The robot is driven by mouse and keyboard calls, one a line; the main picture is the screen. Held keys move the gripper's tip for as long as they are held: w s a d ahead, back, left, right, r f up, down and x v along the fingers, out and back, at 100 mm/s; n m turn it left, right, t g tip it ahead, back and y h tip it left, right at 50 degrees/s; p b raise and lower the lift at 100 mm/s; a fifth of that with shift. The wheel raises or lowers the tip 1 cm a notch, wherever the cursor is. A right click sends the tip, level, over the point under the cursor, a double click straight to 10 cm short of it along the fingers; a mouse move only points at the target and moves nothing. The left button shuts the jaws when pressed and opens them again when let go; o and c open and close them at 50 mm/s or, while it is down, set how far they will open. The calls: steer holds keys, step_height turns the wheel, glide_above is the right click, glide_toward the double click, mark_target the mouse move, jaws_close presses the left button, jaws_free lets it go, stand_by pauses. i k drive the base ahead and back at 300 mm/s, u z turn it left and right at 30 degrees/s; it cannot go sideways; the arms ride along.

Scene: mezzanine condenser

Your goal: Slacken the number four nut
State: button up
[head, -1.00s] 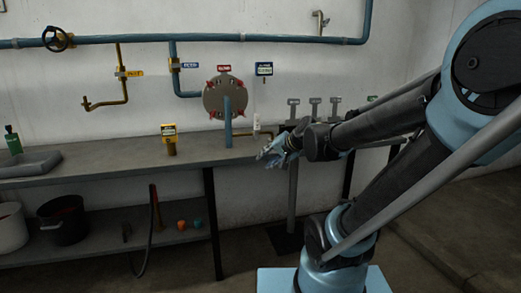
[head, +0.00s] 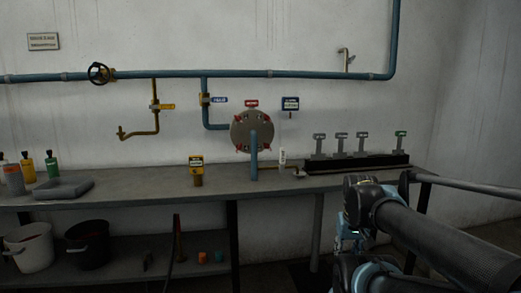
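A round grey flange cover (head: 241,129) hangs on the wall end of the blue piping, above the bench, in the head view. Several red nuts (head: 239,119) sit around its rim, and a red label (head: 251,103) is above it. The nut numbers are too small to read, so I cannot tell which is number four. A blue pipe (head: 254,160) runs down from the cover's middle to the bench. My gripper (head: 346,242) is low at the right, below the bench top's level in the picture and apart from the cover. Its fingers are small and dark, partly hidden by my arm.
A dark rack (head: 350,163) with several upright labelled posts stands on the bench (head: 130,190) at right. A yellow-labelled post (head: 197,172) stands left of the cover. Bottles and a grey tray (head: 65,188) are far left. Two buckets (head: 30,249) are below.

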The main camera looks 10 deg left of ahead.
mark_target(239, 147)
steer(key=z, duration=0.75)
steer(key=k, duration=1.25)
steer(key=u, duration=0.75)
steer(key=i, duration=1)
